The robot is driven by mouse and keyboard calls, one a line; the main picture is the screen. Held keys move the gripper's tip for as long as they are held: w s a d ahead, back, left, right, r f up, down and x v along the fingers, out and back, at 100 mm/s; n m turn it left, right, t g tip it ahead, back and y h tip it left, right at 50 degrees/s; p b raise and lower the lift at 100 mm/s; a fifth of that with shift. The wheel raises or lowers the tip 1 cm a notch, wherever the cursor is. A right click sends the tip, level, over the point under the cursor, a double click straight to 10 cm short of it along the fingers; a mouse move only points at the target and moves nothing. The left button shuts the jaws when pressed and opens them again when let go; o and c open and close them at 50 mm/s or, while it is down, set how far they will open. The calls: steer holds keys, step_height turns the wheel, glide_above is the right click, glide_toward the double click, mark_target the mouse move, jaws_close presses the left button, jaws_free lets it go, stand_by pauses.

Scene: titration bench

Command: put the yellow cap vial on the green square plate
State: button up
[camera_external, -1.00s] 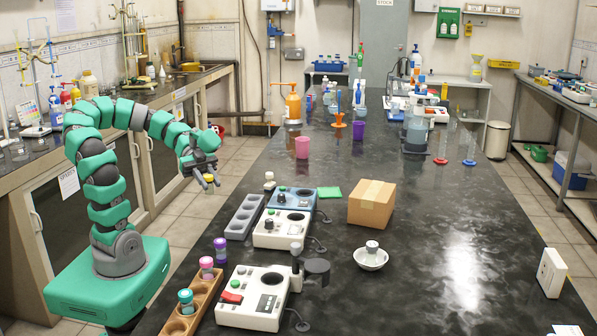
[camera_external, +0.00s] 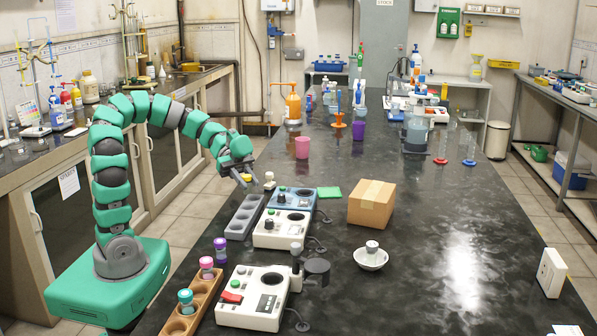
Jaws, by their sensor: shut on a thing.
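The yellow cap vial (camera_external: 247,178) is small in the view and partly covered by the fingers. My gripper (camera_external: 243,180) is shut on it and holds it in the air near the table's left edge, above the far end of the grey rack. The green square plate (camera_external: 329,192) lies flat and bare on the dark table, to the right of the gripper and apart from it.
A white-capped vial (camera_external: 269,181) stands just right of my gripper. A blue-topped instrument (camera_external: 291,199) lies between the grey rack (camera_external: 244,217) and the plate. A cardboard box (camera_external: 371,205) stands right of the plate. A pink cup (camera_external: 302,147) stands beyond.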

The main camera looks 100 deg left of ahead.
steer(key=shift+w+a+f, duration=0.1)
steer(key=shift+w, duration=0.2)
steer(key=shift+w+a+f+b, duration=0.1)
steer(key=shift+w+f+b, duration=0.2)
steer(key=shift+f+b, duration=0.3)
steer(key=shift+w+a+f+b, duration=0.1)
steer(key=shift+w+f+b, duration=0.25)
steer(key=shift+f, duration=0.3)
steer(key=shift+s+f, duration=0.1)
steer(key=shift+f, duration=0.2)
steer(key=shift+f+b, duration=0.2)
steer(key=shift+b, duration=0.35)
steer(key=o, duration=1)
steer(key=shift+r+p, duration=0.2)
steer(key=shift+p, duration=0.85)
steer(key=p+v, duration=0.1)
steer(key=v, duration=0.6)
steer(key=p+v, duration=0.1)
steer(key=v, duration=0.5)
steer(key=shift+s+a+r, duration=0.1)
steer(key=shift+s+r, duration=0.15)
steer(key=shift+r, duration=0.1)
